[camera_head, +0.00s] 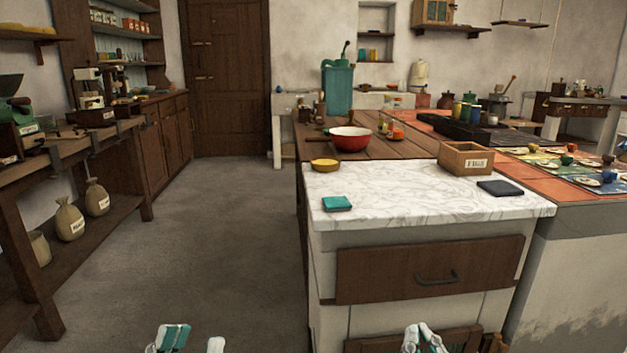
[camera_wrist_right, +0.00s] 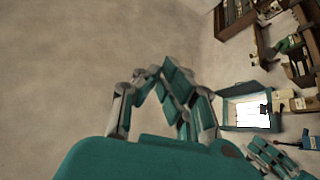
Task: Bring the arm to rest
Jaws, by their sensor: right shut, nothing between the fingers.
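My left gripper (camera_head: 193,342) shows at the bottom edge of the head view, over the floor. Its two fingers stand apart with nothing visible between them, and the rest of that arm is out of the picture. My right gripper (camera_head: 424,338) is at the bottom edge too, in front of the counter's lower front. Its fingers are together and hold nothing. In the right wrist view my right gripper (camera_wrist_right: 152,80) shows its fingers closed in front of a plain wall.
The marble counter (camera_head: 400,203) stands ahead on the right with a drawer (camera_head: 430,270). On or beyond it are a teal block (camera_head: 337,203), yellow dish (camera_head: 325,164), red bowl (camera_head: 351,143), wooden box (camera_head: 466,159) and dark slab (camera_head: 500,188). A workbench (camera_head: 75,150) lines the left; floor between is clear.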

